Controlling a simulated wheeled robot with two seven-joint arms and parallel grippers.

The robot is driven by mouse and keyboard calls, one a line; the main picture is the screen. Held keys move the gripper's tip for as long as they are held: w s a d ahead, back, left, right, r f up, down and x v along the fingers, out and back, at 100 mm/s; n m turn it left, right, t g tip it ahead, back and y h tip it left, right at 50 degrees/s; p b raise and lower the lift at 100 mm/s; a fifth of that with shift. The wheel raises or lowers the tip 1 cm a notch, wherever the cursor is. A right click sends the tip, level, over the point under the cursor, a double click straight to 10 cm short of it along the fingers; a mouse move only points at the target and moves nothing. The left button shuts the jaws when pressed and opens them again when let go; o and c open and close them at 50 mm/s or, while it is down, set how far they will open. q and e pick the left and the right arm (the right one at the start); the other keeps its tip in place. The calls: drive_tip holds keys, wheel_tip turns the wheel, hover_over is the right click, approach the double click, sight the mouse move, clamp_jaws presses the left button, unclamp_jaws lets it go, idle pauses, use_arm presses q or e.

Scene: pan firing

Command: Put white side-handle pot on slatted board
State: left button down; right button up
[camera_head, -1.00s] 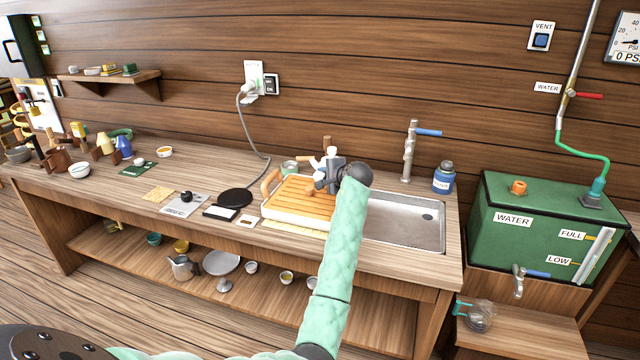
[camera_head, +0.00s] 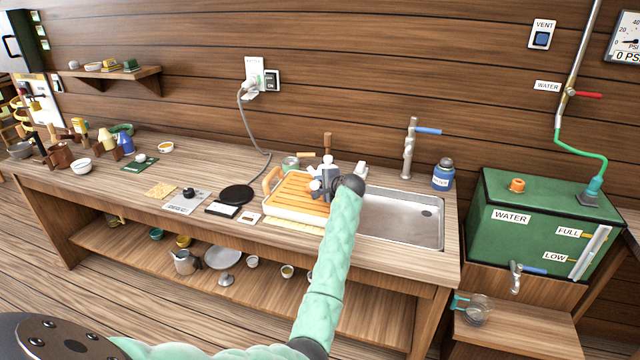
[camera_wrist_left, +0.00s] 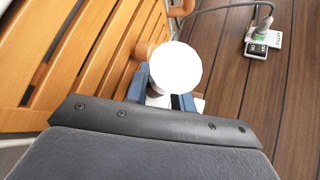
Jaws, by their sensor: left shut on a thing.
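The slatted board (camera_head: 292,194) is an orange wooden rack in a white tray on the counter, just left of the sink. My left gripper (camera_head: 328,184) is over the board's right end, its jaws partly hidden by the wrist. In the left wrist view, the gripper (camera_wrist_left: 166,98) is shut on a white rounded thing, which I take to be the white side-handle pot (camera_wrist_left: 176,68). A small wooden stub shows at its left. The slats (camera_wrist_left: 75,55) lie left of it. Whether the pot touches the slats is unclear. My right gripper is not in view.
The metal sink (camera_head: 405,222) with a tap (camera_head: 409,150) lies right of the board. A blue-labelled jar (camera_head: 443,175) stands beyond it.

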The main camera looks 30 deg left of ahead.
use_arm(q)
drive_tip(key=c, duration=1.2)
unclamp_jaws()
drive_tip(key=shift+f, duration=0.1)
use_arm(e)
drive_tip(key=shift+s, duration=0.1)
use_arm(q)
drive_tip(key=shift+s+d, duration=0.1)
drive_tip(key=shift+d, duration=0.25)
drive_tip(key=b+v, duration=0.3)
drive_tip(key=v, duration=0.8)
drive_tip(key=shift+r, duration=0.3)
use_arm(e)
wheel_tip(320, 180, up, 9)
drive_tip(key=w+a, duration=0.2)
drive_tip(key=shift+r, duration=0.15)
use_arm(q)
drive_tip(key=shift+d, duration=0.1)
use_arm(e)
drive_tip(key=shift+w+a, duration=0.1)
